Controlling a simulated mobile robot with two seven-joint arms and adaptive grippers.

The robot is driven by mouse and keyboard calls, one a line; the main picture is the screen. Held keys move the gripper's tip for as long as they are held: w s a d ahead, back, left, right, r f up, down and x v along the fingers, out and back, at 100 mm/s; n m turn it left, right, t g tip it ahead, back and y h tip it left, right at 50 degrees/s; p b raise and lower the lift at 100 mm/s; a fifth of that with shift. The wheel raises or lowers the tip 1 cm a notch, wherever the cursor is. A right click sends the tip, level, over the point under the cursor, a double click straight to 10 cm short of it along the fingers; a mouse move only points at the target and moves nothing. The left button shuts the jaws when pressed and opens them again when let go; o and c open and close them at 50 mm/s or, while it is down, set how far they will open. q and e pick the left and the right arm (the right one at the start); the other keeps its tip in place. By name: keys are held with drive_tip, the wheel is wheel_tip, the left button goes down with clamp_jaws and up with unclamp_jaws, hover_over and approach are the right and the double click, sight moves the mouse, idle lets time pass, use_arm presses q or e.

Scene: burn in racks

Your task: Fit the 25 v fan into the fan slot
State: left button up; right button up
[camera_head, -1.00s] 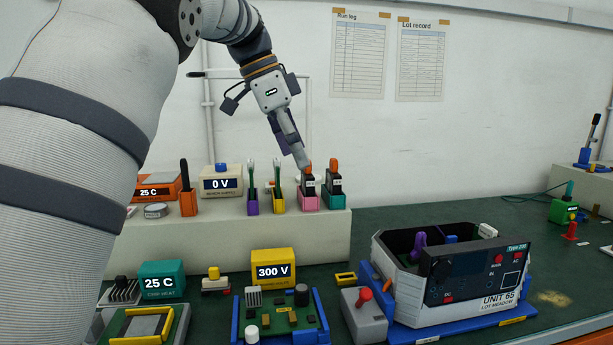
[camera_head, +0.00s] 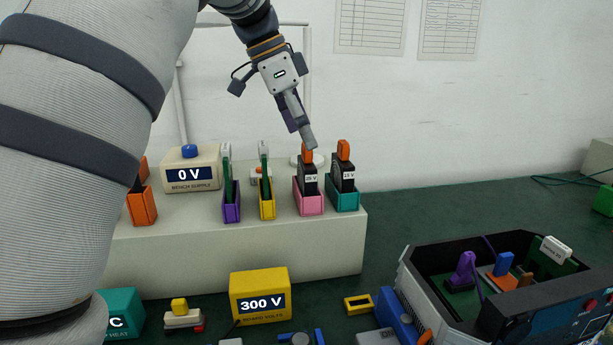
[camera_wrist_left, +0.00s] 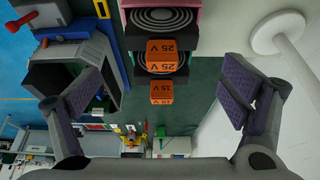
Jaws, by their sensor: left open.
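The 25 V fan (camera_head: 310,181) is dark with an orange tab and stands upright in a pink holder (camera_head: 311,204) on the raised shelf. Its orange tab (camera_wrist_left: 162,48), marked 25 V, shows in the left wrist view. My left gripper (camera_head: 309,140) is open, pointing down at the tab; in the wrist view its fingers (camera_wrist_left: 160,95) are wide apart with nothing gripped. The fan marked 15 V (camera_head: 346,178) stands beside it in a teal holder (camera_head: 346,200). The open chassis (camera_head: 416,275) is at lower right; I cannot make out the fan slot. My right gripper is out of view.
Yellow (camera_head: 267,207) and purple (camera_head: 231,208) holders with upright boards stand left of the fans. A 0 V bench supply (camera_head: 192,170) is farther left. A yellow 300 V box (camera_head: 260,297) sits below the shelf.

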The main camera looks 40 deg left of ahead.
sight(314, 164)
use_arm(q)
drive_tip(key=x, duration=0.7)
drive_tip(key=shift+s+a, duration=0.1)
drive_tip(key=shift+a, duration=0.1)
drive_tip(key=c, duration=1.3)
